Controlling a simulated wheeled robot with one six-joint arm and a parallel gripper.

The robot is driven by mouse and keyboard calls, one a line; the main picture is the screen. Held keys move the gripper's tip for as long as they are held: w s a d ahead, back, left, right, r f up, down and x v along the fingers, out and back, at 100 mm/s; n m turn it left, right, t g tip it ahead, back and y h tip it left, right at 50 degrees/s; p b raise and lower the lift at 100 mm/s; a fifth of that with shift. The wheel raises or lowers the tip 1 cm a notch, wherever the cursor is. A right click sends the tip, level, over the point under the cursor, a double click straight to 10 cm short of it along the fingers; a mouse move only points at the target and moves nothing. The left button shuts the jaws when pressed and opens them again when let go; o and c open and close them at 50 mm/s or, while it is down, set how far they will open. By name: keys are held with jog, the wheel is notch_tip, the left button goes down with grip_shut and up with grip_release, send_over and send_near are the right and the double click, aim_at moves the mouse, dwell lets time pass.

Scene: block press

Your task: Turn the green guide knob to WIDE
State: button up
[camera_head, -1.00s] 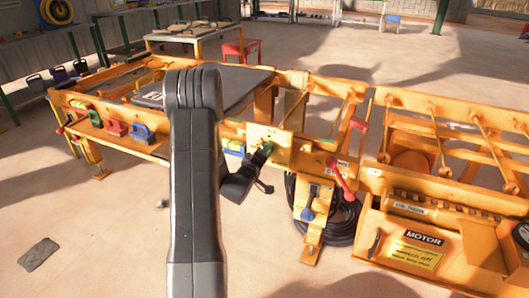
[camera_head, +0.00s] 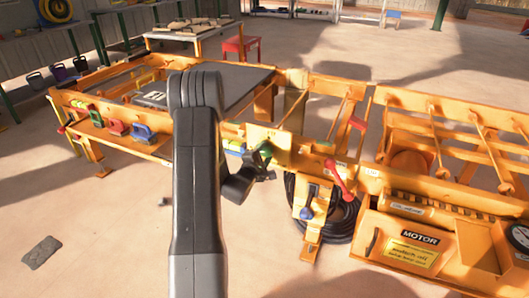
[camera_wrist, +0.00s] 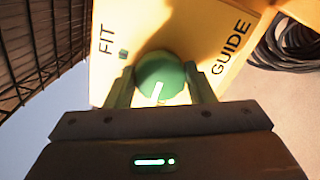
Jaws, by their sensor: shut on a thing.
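The green guide knob (camera_wrist: 160,72) is on a yellow panel (camera_wrist: 185,30) in the wrist view. My gripper (camera_wrist: 162,82) is shut on it, one finger on each side. The knob's white pointer line points down and slightly left in that picture. "FIT" with a small green square is at the panel's left, and "GUIDE" is at the right. No WIDE label can be read; the panel's lower part is hidden by my gripper. In the head view my dark gripper (camera_head: 250,172) is at the small yellow panel (camera_head: 257,135) on the orange machine's front, tilted.
A red lever (camera_head: 340,178) and a coil of black hose (camera_head: 342,215) are just right of my gripper. The motor box (camera_head: 420,238) stands further right. Red, green and blue items (camera_head: 115,127) sit on the left ledge.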

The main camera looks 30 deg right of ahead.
jog(key=shift+n, duration=0.7)
jog(key=o, duration=1)
jog(key=shift+c, duration=0.2)
jog(key=v, duration=1.3)
jog(key=shift+s+a+p, duration=0.25)
jog(key=shift+p, duration=0.15)
